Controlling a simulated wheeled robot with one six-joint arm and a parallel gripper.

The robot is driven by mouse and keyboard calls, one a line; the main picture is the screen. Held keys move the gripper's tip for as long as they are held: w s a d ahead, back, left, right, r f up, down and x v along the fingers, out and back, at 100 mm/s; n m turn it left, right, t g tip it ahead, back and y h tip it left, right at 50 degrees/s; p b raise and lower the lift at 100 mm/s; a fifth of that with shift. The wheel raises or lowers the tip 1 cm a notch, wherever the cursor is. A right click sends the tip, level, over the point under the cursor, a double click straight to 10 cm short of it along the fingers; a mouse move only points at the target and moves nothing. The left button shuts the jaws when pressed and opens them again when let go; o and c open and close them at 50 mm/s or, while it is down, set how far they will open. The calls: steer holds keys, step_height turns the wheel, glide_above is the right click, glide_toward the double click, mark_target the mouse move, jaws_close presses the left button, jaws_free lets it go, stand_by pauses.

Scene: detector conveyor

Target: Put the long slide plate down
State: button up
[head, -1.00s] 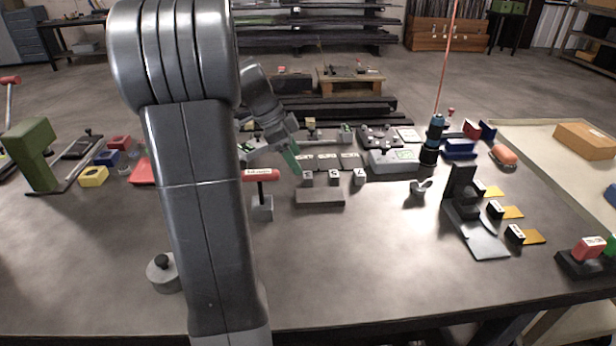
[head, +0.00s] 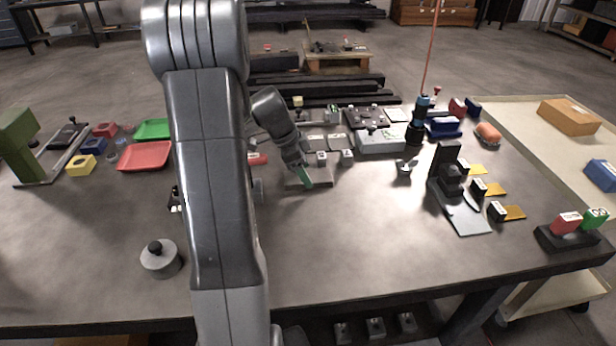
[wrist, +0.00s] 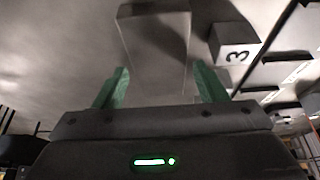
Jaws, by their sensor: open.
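A plain grey bar (head: 322,180), which may be the long slide plate, lies flat on the bench in front of small numbered blocks. In the wrist view a grey block (wrist: 155,38), apparently this bar, shows ahead between the green fingers. My gripper (head: 305,178) is over the left part of the bar in the head view, pointing down. In the wrist view my gripper (wrist: 160,88) is open, with a wide gap between its fingers. I cannot tell whether the fingertips touch the bar. The arm hides part of the bench to the left.
A black stand with a light plate (head: 468,220) is at the right. A red tray (head: 145,155) and a round grey weight (head: 160,260) are at the left. The front middle of the bench is clear.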

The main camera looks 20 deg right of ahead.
steer(key=shift+s+d+f, duration=0.1)
steer(key=shift+d+f, duration=0.1)
steer(key=shift+f, duration=0.5)
jaws_close()
steer(key=shift+r, duration=0.1)
